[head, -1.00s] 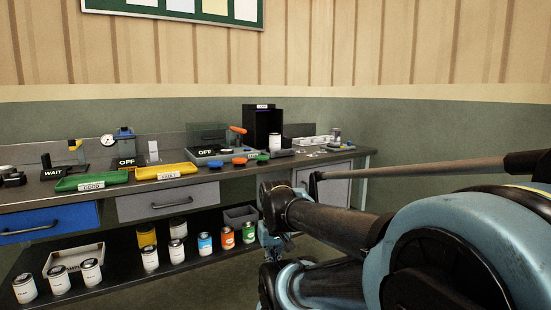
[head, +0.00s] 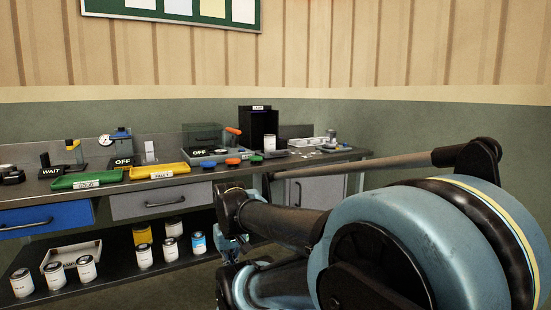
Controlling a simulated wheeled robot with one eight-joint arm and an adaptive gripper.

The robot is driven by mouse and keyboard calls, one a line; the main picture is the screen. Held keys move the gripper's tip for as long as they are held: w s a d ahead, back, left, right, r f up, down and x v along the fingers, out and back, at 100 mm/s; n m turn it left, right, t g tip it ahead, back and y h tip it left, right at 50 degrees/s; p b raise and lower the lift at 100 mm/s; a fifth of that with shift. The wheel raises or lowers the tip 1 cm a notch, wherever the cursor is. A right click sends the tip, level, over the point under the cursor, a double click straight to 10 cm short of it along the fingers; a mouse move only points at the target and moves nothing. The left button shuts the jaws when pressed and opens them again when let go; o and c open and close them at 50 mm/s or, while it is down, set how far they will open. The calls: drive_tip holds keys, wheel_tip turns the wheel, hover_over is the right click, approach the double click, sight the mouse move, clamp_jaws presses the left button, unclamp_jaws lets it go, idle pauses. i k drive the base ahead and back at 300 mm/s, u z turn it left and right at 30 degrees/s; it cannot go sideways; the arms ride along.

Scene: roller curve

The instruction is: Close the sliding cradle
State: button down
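A tall black box (head: 258,122) with a small label on top stands at the right of the workbench. A white can (head: 269,143) stands at its front. A low dark piece (head: 276,154) beneath and beside the can may be the sliding cradle, but it is too small to tell how far out it is. The end of my arm, with my gripper (head: 229,243), is in front of the lower shelf, apart from the box. Its fingers are too small and partly hidden to read.
Cans stand on the lower shelf (head: 115,270). A grey cabinet (head: 312,191) is under the right end. Floor at the right is mostly hidden by my arm.

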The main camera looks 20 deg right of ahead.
sight(272, 152)
drive_tip(key=i, duration=1)
